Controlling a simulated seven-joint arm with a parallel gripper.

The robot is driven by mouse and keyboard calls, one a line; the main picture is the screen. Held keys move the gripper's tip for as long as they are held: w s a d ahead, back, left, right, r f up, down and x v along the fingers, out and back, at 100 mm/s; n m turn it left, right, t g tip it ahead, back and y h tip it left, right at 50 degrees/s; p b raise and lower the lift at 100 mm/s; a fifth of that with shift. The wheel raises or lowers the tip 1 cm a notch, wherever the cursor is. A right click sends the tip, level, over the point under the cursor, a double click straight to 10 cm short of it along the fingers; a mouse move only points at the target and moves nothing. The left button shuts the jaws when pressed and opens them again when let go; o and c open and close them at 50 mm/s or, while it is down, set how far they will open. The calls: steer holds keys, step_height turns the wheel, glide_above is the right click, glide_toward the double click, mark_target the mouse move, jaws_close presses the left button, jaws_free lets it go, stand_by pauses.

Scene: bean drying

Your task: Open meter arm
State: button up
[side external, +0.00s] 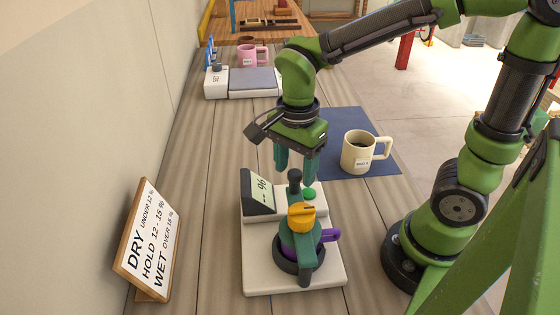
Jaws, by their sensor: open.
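The meter (257,280) has a white base on the table, with a dark display housing (262,193) at its back left. Its teal arm (307,243) carries a yellow knob (301,217) and lies over a dark round ring (284,262) at the front. A purple part (330,235) sticks out to the right beneath the arm. A black-topped post (295,177) stands behind the yellow knob, and a green button (309,194) is beside it. My gripper (297,170) is open, pointing down with its teal fingers around or just above the post's black top; contact is unclear.
A cream mug (358,152) of dark liquid stands on a blue mat (385,165) to the right. A sign (150,240) with DRY, HOLD and WET limits leans at the left. A scale (238,92) and pink mug (247,56) are further back.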

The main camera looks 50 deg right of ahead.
steer(key=shift+f, duration=0.2)
jaws_close()
stand_by(0.3)
steer(key=shift+w+a, duration=0.1)
